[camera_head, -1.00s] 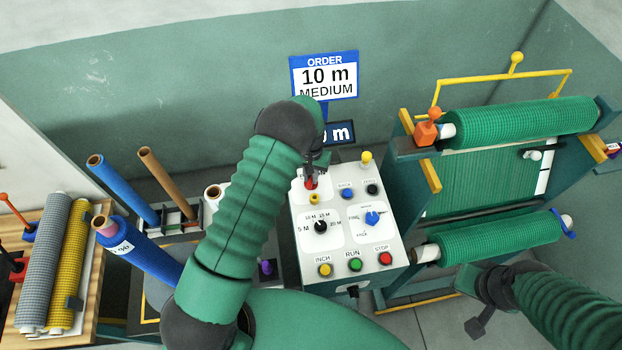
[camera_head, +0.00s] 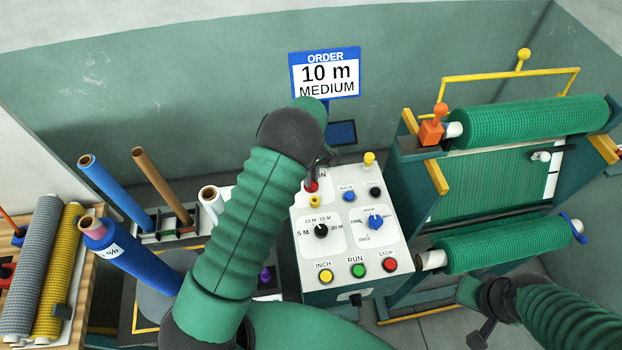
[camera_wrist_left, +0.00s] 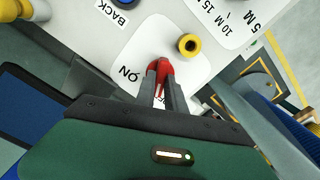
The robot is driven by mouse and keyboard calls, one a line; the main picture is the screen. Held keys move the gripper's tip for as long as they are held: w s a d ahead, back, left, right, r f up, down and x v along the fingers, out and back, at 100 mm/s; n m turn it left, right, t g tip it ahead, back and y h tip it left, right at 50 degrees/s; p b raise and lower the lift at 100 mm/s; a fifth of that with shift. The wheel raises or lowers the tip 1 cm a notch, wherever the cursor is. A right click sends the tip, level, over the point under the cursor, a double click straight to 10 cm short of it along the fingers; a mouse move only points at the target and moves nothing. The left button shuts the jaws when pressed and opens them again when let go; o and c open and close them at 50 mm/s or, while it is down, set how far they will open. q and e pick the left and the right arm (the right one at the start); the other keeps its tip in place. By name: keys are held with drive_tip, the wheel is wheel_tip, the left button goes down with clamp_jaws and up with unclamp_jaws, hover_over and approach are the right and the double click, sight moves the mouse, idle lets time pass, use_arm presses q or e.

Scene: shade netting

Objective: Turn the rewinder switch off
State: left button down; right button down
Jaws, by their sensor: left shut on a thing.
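The rewinder's white control panel (camera_head: 335,252) stands in the middle of the head view. Its red switch (camera_head: 312,186) sits at the upper left of the panel, partly hidden by my left arm. In the left wrist view the red switch (camera_wrist_left: 161,70) is between my left gripper's fingers (camera_wrist_left: 160,88), which are shut on it. The letters "ON" show beside it; the other label is mostly covered by the fingers. The display (camera_head: 342,133) behind the panel is dark. My right gripper (camera_head: 480,325) is at the lower right, apart from the panel, and its jaws are unclear.
A yellow knob (camera_wrist_left: 188,45) is close to the switch. The panel also has a black dial (camera_head: 321,231), a blue knob (camera_head: 376,222), and INCH, RUN (camera_head: 358,270) and STOP (camera_head: 390,264) buttons. Green netting rolls (camera_head: 530,120) stand right; blue and brown tubes stand left.

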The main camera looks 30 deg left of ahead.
use_arm(q)
drive_tip(key=shift+d+n, duration=0.1)
drive_tip(key=shift+n, duration=1.5)
drive_tip(key=c, duration=1.4)
unclamp_jaws()
drive_tip(key=shift+w, duration=0.1)
wheel_tip(320, 180, up, 17)
drive_tip(key=b, duration=0.4)
drive_tip(key=shift+f, duration=0.15)
